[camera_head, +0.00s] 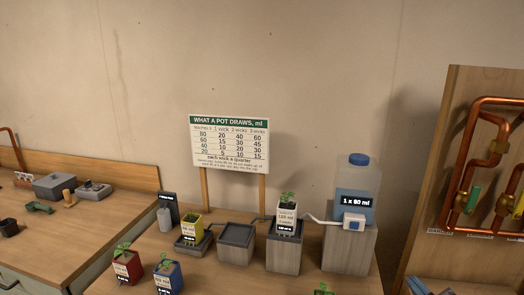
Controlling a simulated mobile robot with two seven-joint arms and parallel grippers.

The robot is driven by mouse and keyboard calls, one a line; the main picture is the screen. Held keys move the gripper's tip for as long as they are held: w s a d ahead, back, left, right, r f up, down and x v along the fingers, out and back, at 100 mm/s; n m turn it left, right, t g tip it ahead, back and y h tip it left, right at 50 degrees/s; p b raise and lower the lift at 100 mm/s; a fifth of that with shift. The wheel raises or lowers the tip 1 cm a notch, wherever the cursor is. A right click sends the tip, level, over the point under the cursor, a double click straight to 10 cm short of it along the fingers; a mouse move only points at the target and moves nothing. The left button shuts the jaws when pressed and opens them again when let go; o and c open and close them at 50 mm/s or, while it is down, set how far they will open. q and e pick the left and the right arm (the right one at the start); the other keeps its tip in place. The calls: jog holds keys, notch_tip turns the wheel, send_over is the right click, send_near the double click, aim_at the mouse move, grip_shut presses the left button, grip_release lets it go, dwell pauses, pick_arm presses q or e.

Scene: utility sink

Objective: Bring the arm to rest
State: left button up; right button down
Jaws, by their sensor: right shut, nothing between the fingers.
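Neither of my grippers can be made out in the head view, and no arm of mine shows clearly. The wooden bench (210,278) carries potted seedlings: a red pot (127,268) and a blue pot (168,277) at the front left, and a yellow pot (192,228) on a dark tray. A white pot (287,219) stands on a tall grey block (284,255). A clear bottle with a blue cap (358,160) and a "1 x 80 ml" label stands on the block at the right.
A sign (229,141) on two posts stands behind the pots. A wooden panel with copper pipes (485,150) rises at the right. A side bench (60,235) with a grey box (54,186) is at the left. Green leaves (323,289) show at the bottom edge.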

jog(key=s+f+m+g+h, duration=0.1)
jog(key=s+f+h, duration=0.1)
jog(key=f, duration=0.2)
jog(key=s+a+f+m+g+h, duration=0.1)
jog(key=s+f+m, duration=0.1)
jog(key=s+f, duration=0.1)
jog(key=s+a+f+m+g+h, duration=0.1)
jog(key=s+f+m+g+h, duration=0.1)
jog(key=f, duration=0.4)
jog(key=shift+s+h, duration=0.3)
jog(key=shift+s, duration=0.1)
jog(key=s+a+f+m+g, duration=0.3)
jog(key=s+f, duration=0.5)
jog(key=s, duration=0.3)
jog(key=shift+s+a+f+m+h, duration=0.2)
jog(key=shift+s+a+m+h, duration=0.2)
jog(key=shift+a, duration=0.25)
dwell(1.5)
